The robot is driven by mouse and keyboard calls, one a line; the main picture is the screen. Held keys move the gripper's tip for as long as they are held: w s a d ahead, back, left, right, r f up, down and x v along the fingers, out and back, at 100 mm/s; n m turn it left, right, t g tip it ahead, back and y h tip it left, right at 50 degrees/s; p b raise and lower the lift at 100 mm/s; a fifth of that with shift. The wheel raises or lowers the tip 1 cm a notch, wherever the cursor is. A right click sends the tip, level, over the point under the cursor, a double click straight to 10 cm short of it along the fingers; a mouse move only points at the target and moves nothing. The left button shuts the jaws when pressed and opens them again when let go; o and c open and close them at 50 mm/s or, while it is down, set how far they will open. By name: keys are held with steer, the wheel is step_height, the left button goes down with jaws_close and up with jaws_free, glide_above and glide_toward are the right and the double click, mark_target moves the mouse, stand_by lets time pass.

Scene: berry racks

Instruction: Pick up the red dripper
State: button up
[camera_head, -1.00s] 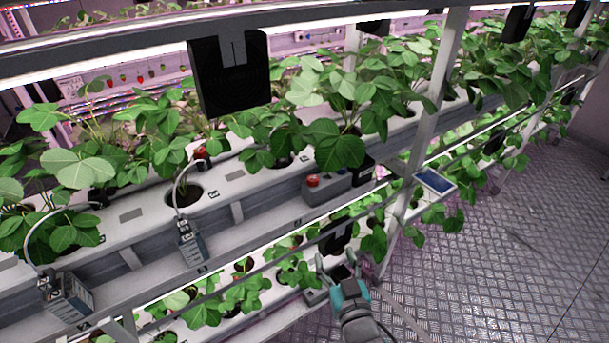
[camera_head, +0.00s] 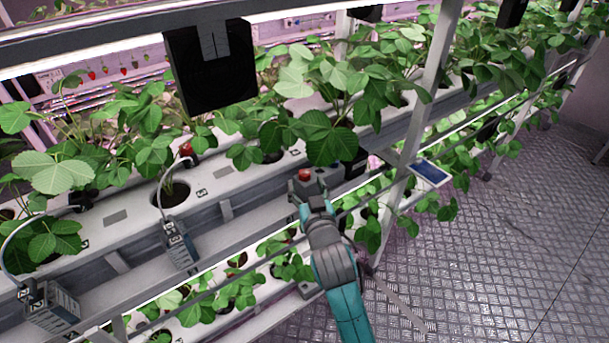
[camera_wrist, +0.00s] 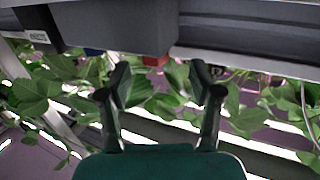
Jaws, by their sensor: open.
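The red dripper (camera_head: 187,151) is a small red piece at the top of a curved pale tube, over a plant pot (camera_head: 170,193) on the white trough. Leaves crowd around it. My gripper (camera_head: 310,195) is open and empty, to the right of the dripper and lower in the head view, well apart from it. It is in front of a grey box with a red knob (camera_head: 305,174). In the wrist view the two open fingers (camera_wrist: 160,82) point at a grey block, with a small red patch (camera_wrist: 155,60) at its edge; I cannot make out the dripper there.
A grey control box (camera_head: 178,245) hangs on the rack below the tube. Another stands at left (camera_head: 50,308). A black panel (camera_head: 211,68) hangs above. A metal post (camera_head: 425,110) stands right of my gripper. The metal floor (camera_head: 480,250) is open at right.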

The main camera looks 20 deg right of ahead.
mark_target(306, 177)
steer(key=w, duration=0.2)
steer(key=w+d, duration=0.1)
steer(key=w, duration=0.2)
steer(key=c, duration=0.9)
